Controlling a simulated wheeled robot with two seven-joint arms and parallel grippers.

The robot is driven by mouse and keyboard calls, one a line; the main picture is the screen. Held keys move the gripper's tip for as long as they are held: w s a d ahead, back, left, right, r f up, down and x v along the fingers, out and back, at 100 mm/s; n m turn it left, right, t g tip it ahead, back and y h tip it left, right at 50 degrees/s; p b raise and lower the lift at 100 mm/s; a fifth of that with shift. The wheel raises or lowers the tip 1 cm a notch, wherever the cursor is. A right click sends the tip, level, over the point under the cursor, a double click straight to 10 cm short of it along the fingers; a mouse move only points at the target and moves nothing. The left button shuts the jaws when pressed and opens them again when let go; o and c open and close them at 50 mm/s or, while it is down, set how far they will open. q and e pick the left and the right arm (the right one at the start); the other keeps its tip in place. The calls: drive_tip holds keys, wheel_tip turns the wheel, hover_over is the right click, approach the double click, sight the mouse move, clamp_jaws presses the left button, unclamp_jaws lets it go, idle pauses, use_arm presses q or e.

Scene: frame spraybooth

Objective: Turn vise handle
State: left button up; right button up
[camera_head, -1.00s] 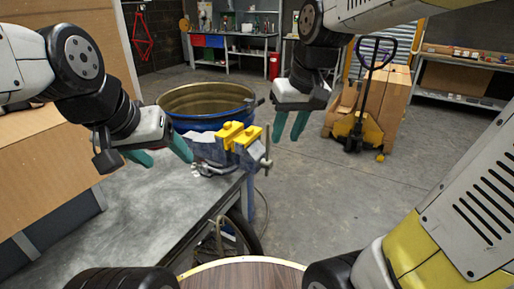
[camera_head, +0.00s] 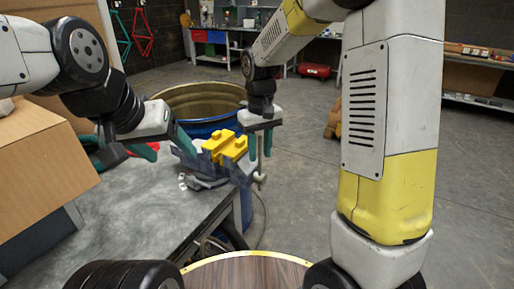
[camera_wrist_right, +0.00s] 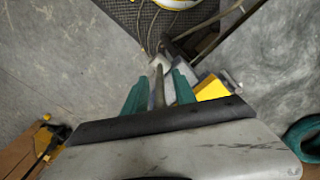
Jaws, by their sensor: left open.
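The blue vise with yellow jaws (camera_head: 225,148) sits at the corner of the grey workbench. Its handle (camera_head: 260,181) is a thin grey bar on the vise's right side. My right gripper (camera_head: 260,147) points down over the handle's upper end. In the right wrist view the bar (camera_wrist_right: 158,86) lies between its two green fingers, with gaps on both sides, so the gripper is open around it. Whether a finger touches the bar is hidden. A yellow jaw (camera_wrist_right: 213,88) shows just right of the fingers. My left gripper (camera_head: 145,150) is open and empty, left of the vise above the bench.
A blue barrel (camera_head: 195,100) stands behind the vise. A cardboard box (camera_head: 40,165) is at the left on the bench (camera_head: 150,215). A small red item (camera_head: 143,152) shows beside my left gripper. A round wooden top (camera_head: 245,275) is in front.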

drive_tip(key=shift+f, duration=0.95)
clamp_jaws()
idle(0.7)
